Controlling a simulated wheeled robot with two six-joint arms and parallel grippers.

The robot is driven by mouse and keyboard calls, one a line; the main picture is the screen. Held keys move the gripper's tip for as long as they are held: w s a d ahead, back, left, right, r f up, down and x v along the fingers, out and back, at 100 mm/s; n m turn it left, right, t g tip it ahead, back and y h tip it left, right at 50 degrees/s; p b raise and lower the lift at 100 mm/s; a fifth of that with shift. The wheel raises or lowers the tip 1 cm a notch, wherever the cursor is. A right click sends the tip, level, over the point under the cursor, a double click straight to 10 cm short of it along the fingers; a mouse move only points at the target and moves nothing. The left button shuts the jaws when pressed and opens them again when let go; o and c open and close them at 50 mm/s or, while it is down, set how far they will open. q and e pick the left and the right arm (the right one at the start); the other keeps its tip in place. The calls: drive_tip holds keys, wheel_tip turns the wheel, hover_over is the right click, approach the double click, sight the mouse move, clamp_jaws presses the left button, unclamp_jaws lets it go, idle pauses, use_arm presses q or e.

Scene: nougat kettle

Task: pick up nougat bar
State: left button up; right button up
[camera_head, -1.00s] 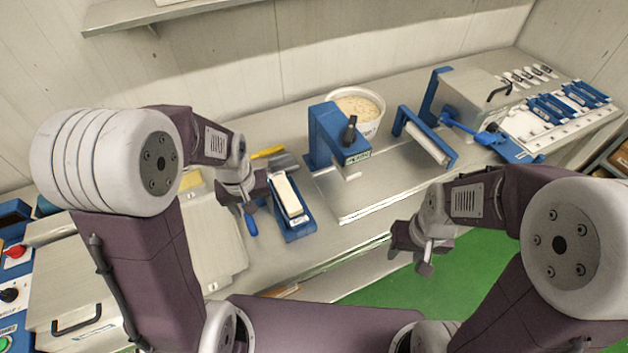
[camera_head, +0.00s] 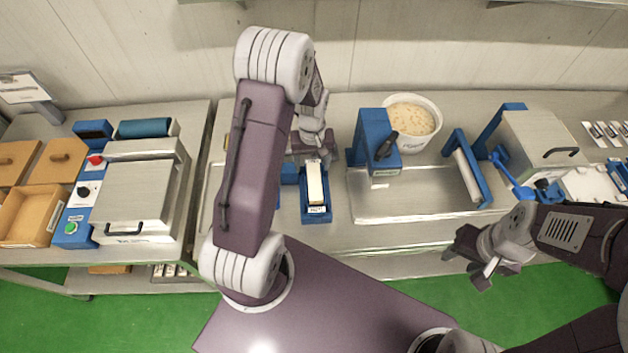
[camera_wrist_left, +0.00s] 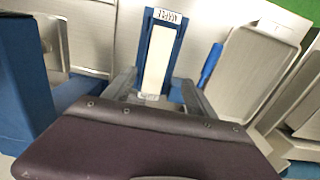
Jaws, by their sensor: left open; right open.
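The nougat bar, a long cream-white bar (camera_head: 315,183), lies in a narrow blue holder (camera_head: 318,218) with a white label at its front end. It also shows in the left wrist view (camera_wrist_left: 158,55), between my left gripper's fingers. My left gripper (camera_head: 314,155) is open at the back end of the bar; in the left wrist view its fingers (camera_wrist_left: 157,86) are on either side of the bar's near end. I cannot tell whether they touch it. My right gripper (camera_head: 466,266) is open and empty, in front of the counter on the right.
A blue press (camera_head: 374,135) stands right of the holder, with a white tub (camera_head: 418,135) behind it. A blue-framed roller (camera_head: 468,170) is further right. A blue-handled tool (camera_wrist_left: 210,64) lies beside the holder in the left wrist view. A lidded machine (camera_head: 136,200) stands left.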

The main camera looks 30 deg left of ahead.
sight(315, 181)
use_arm(q)
drive_tip(key=f, duration=0.2)
drive_tip(key=d+f+p, duration=0.1)
drive_tip(key=shift+w+f, duration=0.2)
drive_tip(key=shift+w, duration=0.15)
drive_tip(key=shift+f, duration=0.1)
drive_tip(key=f+p, duration=0.2)
drive_tip(key=f, duration=0.2)
drive_tip(key=shift+s+a+f+p, duration=0.1)
drive_tip(key=shift+s+a+p, duration=0.1)
drive_tip(key=shift+a+p, duration=0.15)
drive_tip(key=shift+w+d+f, duration=0.1)
drive_tip(key=shift+f, duration=0.3)
drive_tip(key=shift+w+f, duration=0.1)
drive_tip(key=c, duration=1.2)
clamp_jaws()
use_arm(e)
drive_tip(key=r, duration=0.3)
drive_tip(key=shift+w+d+r, duration=0.3)
drive_tip(key=shift+d+r, duration=0.05)
